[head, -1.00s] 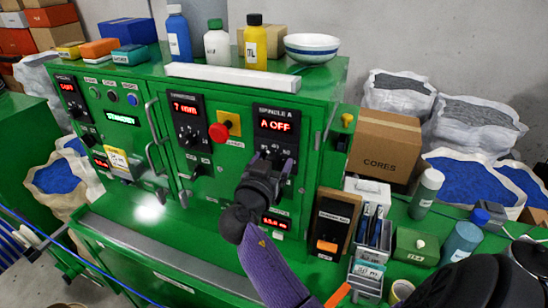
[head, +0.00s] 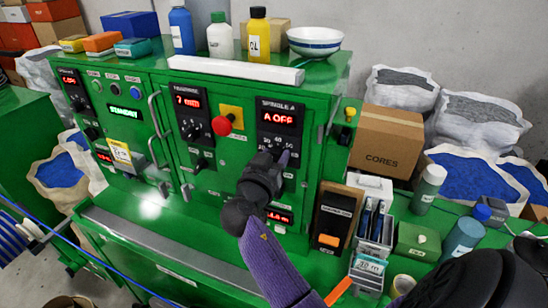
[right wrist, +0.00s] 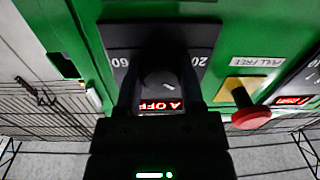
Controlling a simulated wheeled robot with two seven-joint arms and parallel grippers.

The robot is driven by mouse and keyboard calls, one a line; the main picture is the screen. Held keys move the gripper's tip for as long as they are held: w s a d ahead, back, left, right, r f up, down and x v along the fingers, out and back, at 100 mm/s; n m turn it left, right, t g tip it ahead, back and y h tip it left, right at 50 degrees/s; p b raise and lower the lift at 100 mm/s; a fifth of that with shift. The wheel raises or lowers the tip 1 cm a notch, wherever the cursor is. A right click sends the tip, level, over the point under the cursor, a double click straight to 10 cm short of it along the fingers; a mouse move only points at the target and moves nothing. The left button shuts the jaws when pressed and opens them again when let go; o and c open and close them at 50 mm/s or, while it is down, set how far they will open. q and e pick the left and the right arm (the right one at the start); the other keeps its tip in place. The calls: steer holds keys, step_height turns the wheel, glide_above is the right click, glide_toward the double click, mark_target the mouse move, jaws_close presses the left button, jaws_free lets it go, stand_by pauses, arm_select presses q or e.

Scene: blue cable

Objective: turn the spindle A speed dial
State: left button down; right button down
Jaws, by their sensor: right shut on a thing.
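The spindle A panel (head: 279,116) is a black plate on the green machine front, and its red display reads "A OFF". Its speed dial is mostly hidden behind my right gripper (head: 274,157) in the head view, with a few scale numbers showing above. In the right wrist view the dial (right wrist: 160,80) is a dark round knob between the two fingers of my right gripper (right wrist: 160,92), with "60" and "20" beside it. The right gripper is shut on the dial. My left gripper is not in view.
A red stop button (head: 222,125) on a yellow plate sits left of the panel. Bottles (head: 258,36) and a bowl (head: 315,40) stand on top of the machine. A dark box (head: 336,218) and a tool caddy (head: 373,227) stand on the ledge at right.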

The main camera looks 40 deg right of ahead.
steer(key=n, duration=0.3)
steer(key=shift+r, duration=0.1)
steer(key=shift+n+p, duration=0.3)
steer(key=shift+n, duration=1.7)
steer(key=shift+c, duration=1)
jaws_free()
